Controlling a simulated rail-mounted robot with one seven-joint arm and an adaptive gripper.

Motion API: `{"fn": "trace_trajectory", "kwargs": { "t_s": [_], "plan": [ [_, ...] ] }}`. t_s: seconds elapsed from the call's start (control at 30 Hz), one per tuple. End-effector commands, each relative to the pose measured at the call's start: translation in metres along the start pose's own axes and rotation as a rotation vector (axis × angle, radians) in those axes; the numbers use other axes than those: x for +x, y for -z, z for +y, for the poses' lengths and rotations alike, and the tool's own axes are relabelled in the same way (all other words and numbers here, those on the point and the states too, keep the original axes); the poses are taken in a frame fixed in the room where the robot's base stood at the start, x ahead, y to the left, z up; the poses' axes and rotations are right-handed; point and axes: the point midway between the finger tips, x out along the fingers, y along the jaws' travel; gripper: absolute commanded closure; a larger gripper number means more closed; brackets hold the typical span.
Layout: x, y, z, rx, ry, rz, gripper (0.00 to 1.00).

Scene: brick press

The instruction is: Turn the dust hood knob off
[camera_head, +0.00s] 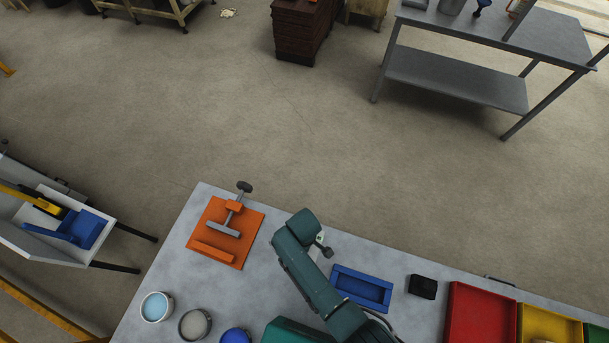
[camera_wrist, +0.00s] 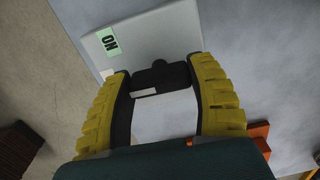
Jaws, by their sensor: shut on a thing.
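In the wrist view, the black dust hood knob (camera_wrist: 160,76) sits on a pale grey panel (camera_wrist: 160,28). A green label reading "ON" (camera_wrist: 109,41) is on the panel, up and to the left of the knob. My gripper (camera_wrist: 157,79) has its two yellow-padded fingers on either side of the knob and is shut on it. Which setting the knob points to I cannot tell. In the head view my arm hides most of the panel and the knob; a small pale part (camera_head: 316,248) shows beside my wrist.
On the grey table (camera_head: 190,262), an orange press (camera_head: 212,252) stands left of my arm. A blue tray (camera_head: 362,289) and a black block (camera_head: 422,287) lie to the right, then red (camera_head: 483,315) and yellow (camera_head: 548,324) bins. Several round tubs (camera_head: 156,307) stand front left.

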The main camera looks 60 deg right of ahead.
Motion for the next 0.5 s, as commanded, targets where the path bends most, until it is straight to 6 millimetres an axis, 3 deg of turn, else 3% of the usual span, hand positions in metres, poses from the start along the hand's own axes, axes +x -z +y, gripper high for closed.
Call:
{"fn": "trace_trajectory", "kwargs": {
  "t_s": [0.5],
  "plan": [
    [-0.0006, 0.0011, 0.0004, -0.061, -0.001, 0.003, 0.77]
  ]
}}
